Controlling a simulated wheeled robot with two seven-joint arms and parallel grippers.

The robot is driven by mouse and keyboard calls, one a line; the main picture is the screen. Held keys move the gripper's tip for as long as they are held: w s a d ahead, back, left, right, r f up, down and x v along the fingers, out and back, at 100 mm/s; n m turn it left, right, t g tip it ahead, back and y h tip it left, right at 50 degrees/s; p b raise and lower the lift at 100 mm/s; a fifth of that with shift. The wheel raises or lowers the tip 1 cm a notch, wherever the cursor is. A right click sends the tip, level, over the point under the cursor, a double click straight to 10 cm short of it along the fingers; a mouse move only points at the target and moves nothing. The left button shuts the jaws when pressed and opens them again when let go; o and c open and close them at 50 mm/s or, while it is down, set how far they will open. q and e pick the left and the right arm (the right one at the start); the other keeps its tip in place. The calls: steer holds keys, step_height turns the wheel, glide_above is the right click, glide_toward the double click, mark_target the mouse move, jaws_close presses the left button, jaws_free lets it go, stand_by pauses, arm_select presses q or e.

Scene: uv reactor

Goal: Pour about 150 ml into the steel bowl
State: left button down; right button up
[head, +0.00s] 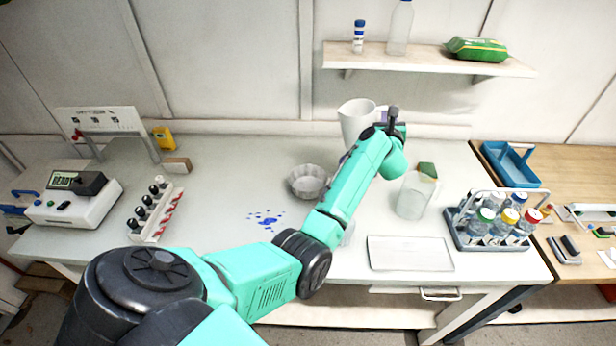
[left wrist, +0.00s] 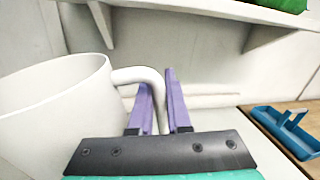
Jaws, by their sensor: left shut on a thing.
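A white jug (head: 356,122) stands upright at the back of the white table in the head view. It fills the left of the left wrist view (left wrist: 55,110), with its handle (left wrist: 150,85) between the purple fingers. My left gripper (left wrist: 158,95) is shut on that handle; in the head view the gripper (head: 384,117) is partly hidden behind my wrist. The steel bowl (head: 308,183) sits on the table left of my forearm, in front of the jug. What is inside the jug is not visible. My right gripper is not in view.
A clear beaker (head: 414,197) with a sponge, a white tray (head: 410,253) and a bottle rack (head: 490,228) stand on the right. A blue carrier (head: 512,165) is on the wooden table. A shelf (head: 430,60) hangs above.

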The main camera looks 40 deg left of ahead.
mark_target(365, 102)
arm_select(q)
steer(key=shift+s+a+r+n, duration=0.35)
steer(key=shift+s+r+n, duration=0.1)
steer(key=shift+r+n, duration=0.15)
steer(key=shift+s+a+r+n+b, duration=0.25)
steer(key=shift+a+r+n, duration=0.2)
steer(key=shift+a+n, duration=0.25)
steer(key=n+b, duration=0.1)
steer(key=s+a+n+b, duration=0.1)
steer(key=s+a+n+y+b, duration=0.1)
steer(key=shift+s+a+f+t+b, duration=0.1)
steer(key=shift+a+f+t+b, duration=0.05)
steer(key=shift+f+t+b, duration=0.15)
steer(key=shift+s+a+r+n+b, duration=0.2)
steer(key=shift+a+r+n+b, duration=0.1)
steer(key=shift+n+b, duration=0.25)
steer(key=shift+s+a+r+n+b, duration=0.2)
steer(key=shift+a+n+b, duration=0.15)
steer(key=shift+n, duration=0.3)
steer(key=shift+s+a+r+n+y, duration=0.1)
steer(key=shift+s+r+n+y, duration=0.1)
steer(key=shift+r+n+y, duration=0.25)
steer(key=shift+s+a+n+b, duration=0.15)
steer(key=shift+n+b, duration=0.2)
steer(key=shift+b, duration=0.2)
steer(key=shift+a, duration=0.15)
steer(key=shift+s+a+n, duration=0.1)
steer(key=shift+n, duration=0.2)
